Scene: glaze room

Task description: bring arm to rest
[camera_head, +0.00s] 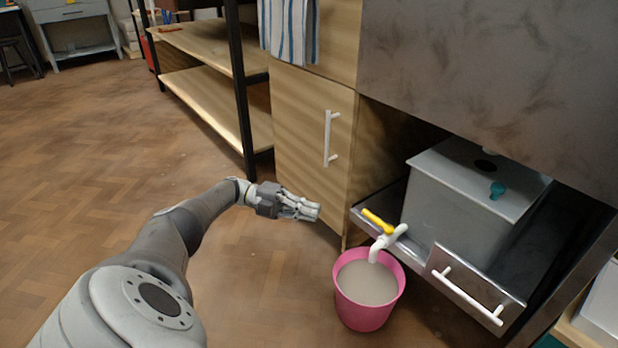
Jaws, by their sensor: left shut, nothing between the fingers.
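My left arm comes in from the lower left. My left gripper (301,207) is shut and empty. It shows in front of the lower edge of the wooden cabinet door (307,150), up and to the left of the pink bucket (362,315). The gripper and the bucket are apart in the picture. My right gripper is not in view.
The bucket holds cloudy grey-beige liquid under a white spout with a yellow handle (377,221). A grey tank (440,215) stands on a pulled-out drawer (470,290). Wooden shelves (200,95) stand behind. The floor (90,190) at left is clear.

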